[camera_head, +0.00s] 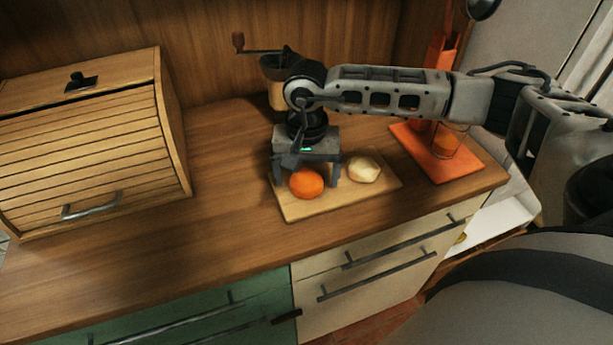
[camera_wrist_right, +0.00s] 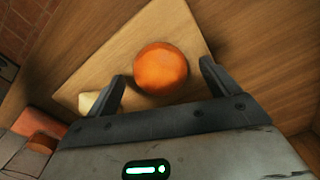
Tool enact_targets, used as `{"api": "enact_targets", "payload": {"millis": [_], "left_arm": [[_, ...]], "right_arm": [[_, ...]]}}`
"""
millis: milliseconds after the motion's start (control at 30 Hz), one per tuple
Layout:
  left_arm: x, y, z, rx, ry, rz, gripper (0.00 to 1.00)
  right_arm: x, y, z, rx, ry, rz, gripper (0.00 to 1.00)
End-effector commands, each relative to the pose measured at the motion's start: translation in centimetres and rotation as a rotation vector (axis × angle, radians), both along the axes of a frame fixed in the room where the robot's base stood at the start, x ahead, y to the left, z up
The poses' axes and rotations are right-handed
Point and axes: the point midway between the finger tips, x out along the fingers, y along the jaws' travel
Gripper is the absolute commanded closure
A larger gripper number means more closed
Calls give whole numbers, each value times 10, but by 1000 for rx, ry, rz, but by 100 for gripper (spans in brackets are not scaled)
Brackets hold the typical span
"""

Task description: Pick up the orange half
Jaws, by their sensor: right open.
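The orange half (camera_head: 306,183) sits on a light wooden cutting board (camera_head: 300,211) on the counter. It also shows in the right wrist view (camera_wrist_right: 161,68), a rounded orange shape between and just beyond the fingertips. My right gripper (camera_head: 309,178) points down over the board, with its fingers on either side of the orange half. In the right wrist view the gripper (camera_wrist_right: 162,75) is open and empty, with space between each finger and the orange. My left gripper does not show.
A pale, cut round item (camera_head: 363,169) lies on the board right of the orange, close to one finger. A wooden bread box (camera_head: 90,140) stands at the left. A grinder (camera_head: 276,75) stands behind the gripper.

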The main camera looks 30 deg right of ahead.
Motion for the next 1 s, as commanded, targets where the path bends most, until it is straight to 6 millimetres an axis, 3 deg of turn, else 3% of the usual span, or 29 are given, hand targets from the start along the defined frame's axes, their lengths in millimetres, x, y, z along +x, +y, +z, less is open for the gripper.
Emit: {"api": "enact_targets", "payload": {"millis": [267,433,467,833,1000], "left_arm": [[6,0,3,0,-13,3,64],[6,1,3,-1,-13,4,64],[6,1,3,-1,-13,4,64],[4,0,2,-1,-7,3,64],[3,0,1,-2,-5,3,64]], "right_arm": [[0,0,-5,1,-1,0,13],[0,0,-4,1,-1,0,57],[0,0,-4,1,-1,0,62],[0,0,-3,1,-2,0,62],[1,1,8,2,-4,1,62]]}}
